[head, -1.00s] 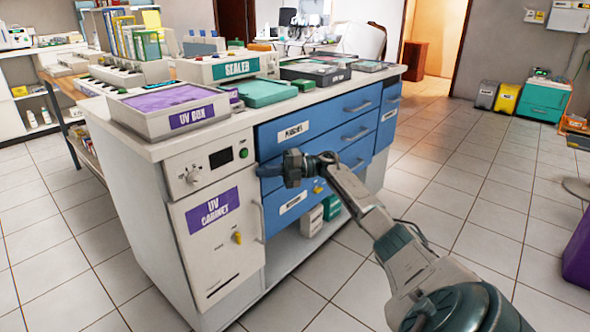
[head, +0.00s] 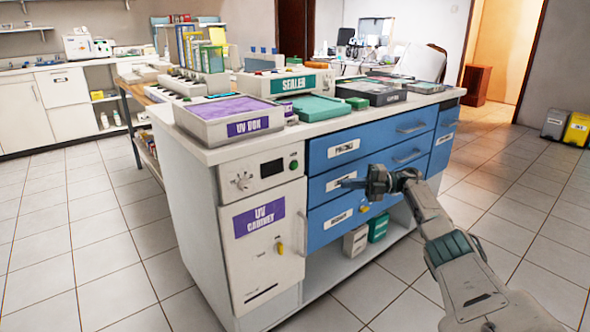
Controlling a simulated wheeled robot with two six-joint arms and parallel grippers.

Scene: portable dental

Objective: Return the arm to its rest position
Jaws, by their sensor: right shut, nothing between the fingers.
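My right arm (head: 450,245) comes in from the lower right and reaches toward the front of the blue drawers. My right gripper (head: 352,183) is shut and empty. It appears in front of the middle blue drawer (head: 322,190); I cannot tell how far it is from the drawer face. All the blue drawers look closed. My left gripper is not in view.
The white counter carries the purple-topped UV box (head: 228,112), the sealer (head: 287,84) and a green tray (head: 315,106). The UV cabinet (head: 265,247) door looks closed. Tiled floor (head: 535,225) lies clear at right. Grey and yellow bins (head: 577,130) stand farther back.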

